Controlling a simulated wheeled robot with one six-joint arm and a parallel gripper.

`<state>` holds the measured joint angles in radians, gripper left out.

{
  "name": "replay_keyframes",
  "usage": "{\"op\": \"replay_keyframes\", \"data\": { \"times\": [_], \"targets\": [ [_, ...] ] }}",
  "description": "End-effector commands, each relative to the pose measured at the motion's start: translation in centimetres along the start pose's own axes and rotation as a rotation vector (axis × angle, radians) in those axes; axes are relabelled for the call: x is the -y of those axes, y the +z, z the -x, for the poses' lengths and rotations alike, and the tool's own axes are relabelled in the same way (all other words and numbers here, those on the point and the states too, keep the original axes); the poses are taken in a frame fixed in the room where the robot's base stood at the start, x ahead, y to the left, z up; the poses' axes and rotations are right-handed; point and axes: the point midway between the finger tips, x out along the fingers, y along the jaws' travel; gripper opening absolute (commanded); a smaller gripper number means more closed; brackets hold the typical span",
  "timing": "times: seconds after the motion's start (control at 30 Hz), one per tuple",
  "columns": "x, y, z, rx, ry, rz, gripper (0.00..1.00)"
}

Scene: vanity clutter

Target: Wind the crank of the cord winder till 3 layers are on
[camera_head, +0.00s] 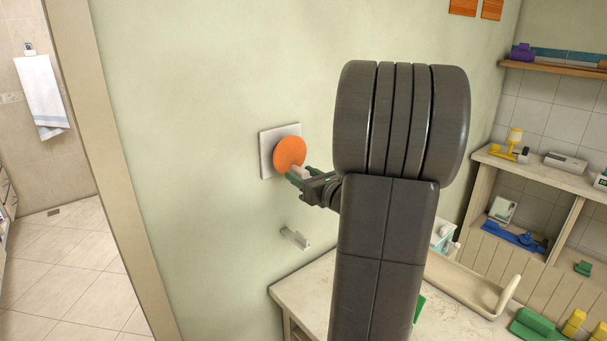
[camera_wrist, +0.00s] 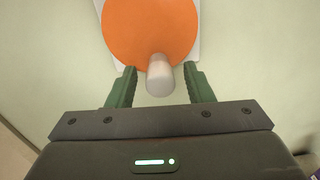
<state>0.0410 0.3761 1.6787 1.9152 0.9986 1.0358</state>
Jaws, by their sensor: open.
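The cord winder is on the green wall: a round orange disc (camera_head: 289,152) in front of a square white plate (camera_head: 266,153). The disc (camera_wrist: 150,30) fills the top of the wrist view. A pale crank knob (camera_wrist: 159,76) sticks out from the disc's lower edge toward me. My gripper (camera_wrist: 160,76) is open, with one green finger on each side of the knob and a gap showing on both sides. In the head view my gripper (camera_head: 297,174) is at the disc's lower right, partly hidden by my arm. No cord layers can be made out.
A small white hook (camera_head: 295,238) sticks out of the wall below the winder. A pale counter (camera_head: 305,293) with a tray (camera_head: 470,287) stands below right. Shelves with small items are at the right. A doorway opens at the left.

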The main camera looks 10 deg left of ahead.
Motion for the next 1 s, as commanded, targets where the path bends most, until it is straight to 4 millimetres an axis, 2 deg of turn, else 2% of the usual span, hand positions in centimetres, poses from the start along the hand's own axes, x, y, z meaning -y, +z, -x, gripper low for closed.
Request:
{"op": "replay_keyframes", "data": {
  "times": [0.23, 0.4, 0.47, 0.77, 1.0],
  "targets": [
    [0.00, 0.00, -0.04, 0.000, 0.000, 0.000, 0.45],
    [-0.01, 0.01, -0.03, 0.001, 0.000, 0.000, 0.12],
    [-0.01, 0.01, -0.02, 0.001, 0.000, 0.000, 0.02],
    [0.14, -0.13, -0.03, 0.003, 0.000, 0.034, 0.02],
    [0.65, -0.33, -0.05, 0.010, 0.000, 0.165, 0.02]
  ]
}}
